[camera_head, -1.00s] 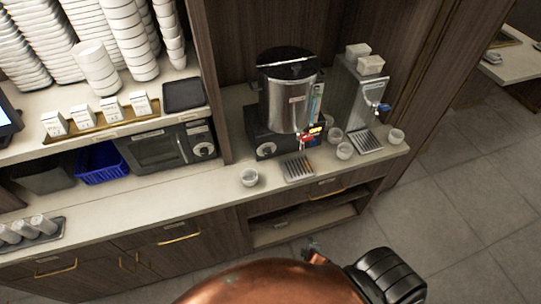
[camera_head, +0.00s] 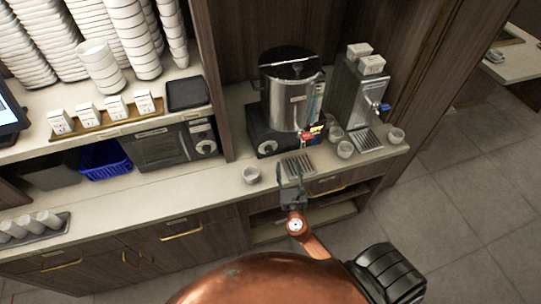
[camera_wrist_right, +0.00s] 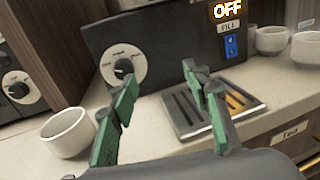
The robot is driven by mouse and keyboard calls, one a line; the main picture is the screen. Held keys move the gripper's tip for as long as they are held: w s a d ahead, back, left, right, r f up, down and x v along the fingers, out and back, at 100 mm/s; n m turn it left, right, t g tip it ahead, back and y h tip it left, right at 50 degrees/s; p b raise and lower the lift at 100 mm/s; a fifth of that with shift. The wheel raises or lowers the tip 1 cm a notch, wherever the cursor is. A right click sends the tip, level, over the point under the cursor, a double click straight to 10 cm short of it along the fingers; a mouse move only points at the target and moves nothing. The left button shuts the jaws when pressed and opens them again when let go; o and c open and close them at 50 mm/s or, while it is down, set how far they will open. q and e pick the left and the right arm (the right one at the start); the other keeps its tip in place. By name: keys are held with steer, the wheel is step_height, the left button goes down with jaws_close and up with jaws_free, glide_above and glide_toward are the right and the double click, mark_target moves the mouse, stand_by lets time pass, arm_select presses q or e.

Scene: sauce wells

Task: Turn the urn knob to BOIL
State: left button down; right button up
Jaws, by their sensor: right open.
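The urn (camera_head: 292,95) is a steel cylinder with a black lid, standing on a black base at the back of the counter. Its knob (camera_wrist_right: 123,69) is black on a round white dial on the base's front face; the dial's lettering is too small to read. The knob also shows small in the head view (camera_head: 267,147). My right gripper (camera_head: 291,172) is at the counter's front edge, before the urn. In the right wrist view its green-padded fingers (camera_wrist_right: 160,85) are apart and empty, with the knob beyond them, nearer the left finger. My left gripper is not in view.
A drip tray (camera_wrist_right: 212,105) lies in front of the urn base. A white cup (camera_wrist_right: 67,133) stands left of it, and more cups stand to the right. A steel dispenser (camera_head: 352,95) is right of the urn; a microwave (camera_head: 165,147) is left.

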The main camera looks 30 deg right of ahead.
mark_target(270, 152)
steer(key=w+a+n+y, duration=0.1)
steer(key=n, duration=0.1)
steer(key=a+n, duration=0.2)
steer(key=w+a+f+n+t+y, duration=0.1)
steer(key=n, duration=0.1)
steer(key=shift+w+a+n+y, duration=0.15)
steer(key=shift+w+n+y, duration=0.15)
steer(key=shift+w, duration=0.3)
steer(key=x, duration=0.7)
steer(key=shift+p, duration=0.35)
steer(key=shift+c, duration=0.7)
steer(key=c, duration=1)
